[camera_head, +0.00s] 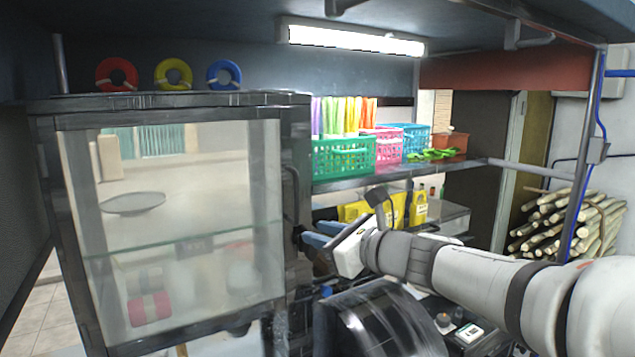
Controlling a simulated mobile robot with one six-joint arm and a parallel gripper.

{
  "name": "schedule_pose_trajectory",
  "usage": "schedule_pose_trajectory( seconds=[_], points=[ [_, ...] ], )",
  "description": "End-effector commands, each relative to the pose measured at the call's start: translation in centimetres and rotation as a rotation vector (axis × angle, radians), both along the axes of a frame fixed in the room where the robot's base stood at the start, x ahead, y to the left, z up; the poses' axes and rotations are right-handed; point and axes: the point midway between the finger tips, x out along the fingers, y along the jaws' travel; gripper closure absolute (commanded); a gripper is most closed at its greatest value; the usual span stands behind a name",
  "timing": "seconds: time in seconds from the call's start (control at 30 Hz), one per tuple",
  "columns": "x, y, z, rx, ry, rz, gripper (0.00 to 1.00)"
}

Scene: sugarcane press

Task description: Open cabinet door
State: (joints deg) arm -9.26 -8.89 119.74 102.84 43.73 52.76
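The glass cabinet (180,101) fills the left of the view, with a dark frame and a glass front. A dark curved handle (293,185) stands on the frame at the cabinet's right edge. The glass door (180,215) looks closed, though its edge is hard to make out. My gripper (306,236) reaches in from the right, its blue fingers pointing left at the lower end of the handle. The dark fingertips merge with the handle and frame, so I cannot tell whether they touch or grip it.
Red, yellow and blue rings (174,75) sit on the cabinet top. Coloured baskets (343,157) stand on a shelf behind my gripper, with yellow bottles (418,207) below. A dark rounded machine cover (385,320) lies under my arm. Cane stalks (565,222) are stacked at right.

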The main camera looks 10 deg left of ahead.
Motion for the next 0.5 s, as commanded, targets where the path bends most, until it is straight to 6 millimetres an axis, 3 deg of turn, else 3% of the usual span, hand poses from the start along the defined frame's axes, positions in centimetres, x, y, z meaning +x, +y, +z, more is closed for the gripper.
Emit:
schedule_pose_trajectory(
  seconds=[0.03,0.2,0.5],
  points=[
    [0.7,0.3,1.8,0.070,0.033,-0.021,0.75],
    [2.3,0.4,4.0,0.222,0.106,-0.067,0.75],
    [4.9,3.3,4.4,0.244,0.118,-0.072,0.75]
  ],
)
